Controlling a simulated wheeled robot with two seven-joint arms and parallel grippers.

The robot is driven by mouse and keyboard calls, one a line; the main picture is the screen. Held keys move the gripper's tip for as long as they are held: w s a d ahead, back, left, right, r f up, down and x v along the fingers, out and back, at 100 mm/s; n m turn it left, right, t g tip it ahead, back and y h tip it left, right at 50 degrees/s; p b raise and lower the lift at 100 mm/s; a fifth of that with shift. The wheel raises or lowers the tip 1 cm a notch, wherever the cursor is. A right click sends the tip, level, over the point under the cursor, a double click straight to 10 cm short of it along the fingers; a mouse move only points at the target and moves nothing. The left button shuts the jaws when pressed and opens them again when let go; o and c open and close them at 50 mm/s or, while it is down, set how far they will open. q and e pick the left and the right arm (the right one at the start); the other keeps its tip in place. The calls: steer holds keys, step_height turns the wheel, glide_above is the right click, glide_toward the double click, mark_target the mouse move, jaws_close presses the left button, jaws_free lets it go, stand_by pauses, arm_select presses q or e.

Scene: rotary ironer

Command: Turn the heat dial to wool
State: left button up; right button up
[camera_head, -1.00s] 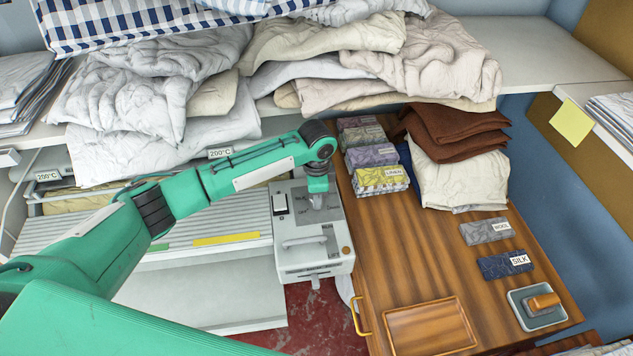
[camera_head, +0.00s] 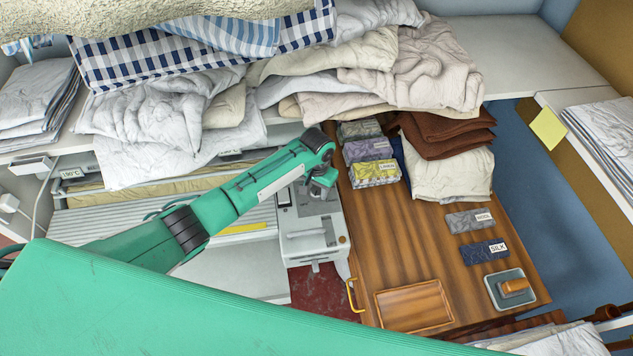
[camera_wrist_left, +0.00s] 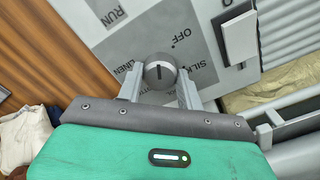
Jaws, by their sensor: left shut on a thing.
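The heat dial (camera_wrist_left: 160,72) is a round grey knob with a dark pointer line, seen in the left wrist view on the pale control panel (camera_wrist_left: 120,45). The line stands nearly upright in that picture, roughly toward the OFF side. OFF, SILK and LINEN are printed around the dial; I cannot make out a WOOL mark there. My left gripper (camera_wrist_left: 160,88) is shut on the dial, one finger on each side. In the head view my left gripper (camera_head: 316,192) is over the control box (camera_head: 312,245), hiding the dial. My right gripper is not in view.
The ironer's slatted bed (camera_head: 235,225) lies left of the box. A wooden top (camera_head: 400,245) to the right holds folded cloths, labelled WOOL (camera_head: 470,219), SILK (camera_head: 485,252) and LINEN (camera_head: 375,172), and trays. Piled laundry (camera_head: 160,110) fills the shelf behind.

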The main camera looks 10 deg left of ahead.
mark_target(317, 191)
arm_select(q)
steer(key=shift+w+r+n+p, duration=0.1)
steer(key=shift+r+n+p, duration=0.1)
steer(key=shift+n+p, duration=0.75)
steer(key=shift+n, duration=1.35)
steer(key=shift+w, duration=0.1)
steer(key=o, duration=1)
steer(key=shift+f, duration=0.15)
step_height(317, 191, up, 14)
steer(key=b, duration=0.4)
steer(key=shift+s+f, duration=0.15)
steer(key=shift+s, duration=0.05)
